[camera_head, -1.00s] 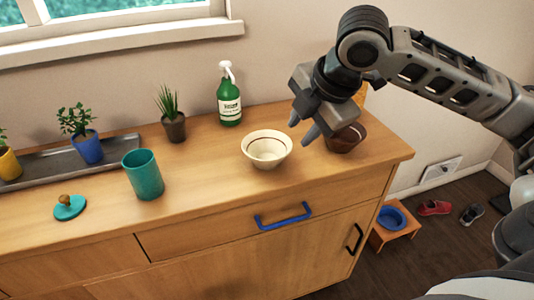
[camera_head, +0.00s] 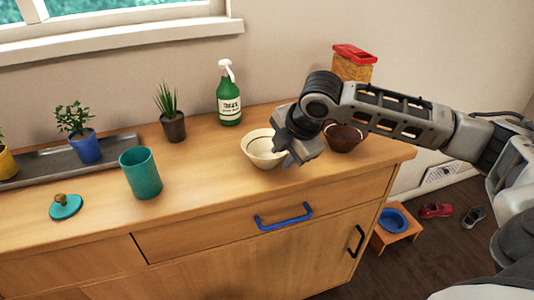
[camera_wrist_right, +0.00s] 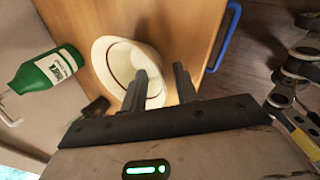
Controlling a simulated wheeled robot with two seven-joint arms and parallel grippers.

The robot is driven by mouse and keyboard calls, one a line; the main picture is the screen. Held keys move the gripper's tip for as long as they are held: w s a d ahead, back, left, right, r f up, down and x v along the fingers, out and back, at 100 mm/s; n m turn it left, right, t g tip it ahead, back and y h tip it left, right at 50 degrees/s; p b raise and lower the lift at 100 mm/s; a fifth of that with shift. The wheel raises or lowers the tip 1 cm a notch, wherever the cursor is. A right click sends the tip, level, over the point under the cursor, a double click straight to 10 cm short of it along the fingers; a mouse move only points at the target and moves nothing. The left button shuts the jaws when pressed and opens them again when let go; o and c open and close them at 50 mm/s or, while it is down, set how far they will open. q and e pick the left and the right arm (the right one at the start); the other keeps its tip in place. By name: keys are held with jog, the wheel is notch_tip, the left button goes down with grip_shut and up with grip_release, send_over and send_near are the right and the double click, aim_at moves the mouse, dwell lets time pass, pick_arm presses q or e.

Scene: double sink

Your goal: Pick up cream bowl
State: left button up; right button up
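The cream bowl (camera_head: 259,150) stands upright on the wooden counter, with a dark line around its inside. My right gripper (camera_head: 282,157) is at the bowl's right side and hides part of its rim. In the right wrist view the cream bowl (camera_wrist_right: 110,62) lies just beyond the fingers, and the right gripper (camera_wrist_right: 162,85) has its two fingers apart. One finger overlaps the bowl's opening in that view; the other is outside its rim. I cannot tell whether either touches it. My left gripper is not in view.
A green spray bottle (camera_head: 229,98) stands behind the bowl. A brown bowl (camera_head: 343,138) is right of it, near a red-lidded container (camera_head: 354,62). A teal cup (camera_head: 141,174) and teal lid (camera_head: 66,206) are at left. The counter (camera_head: 215,185) is clear in front of the bowl.

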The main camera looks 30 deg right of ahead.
jog(key=shift+x, duration=1.1)
grip_shut()
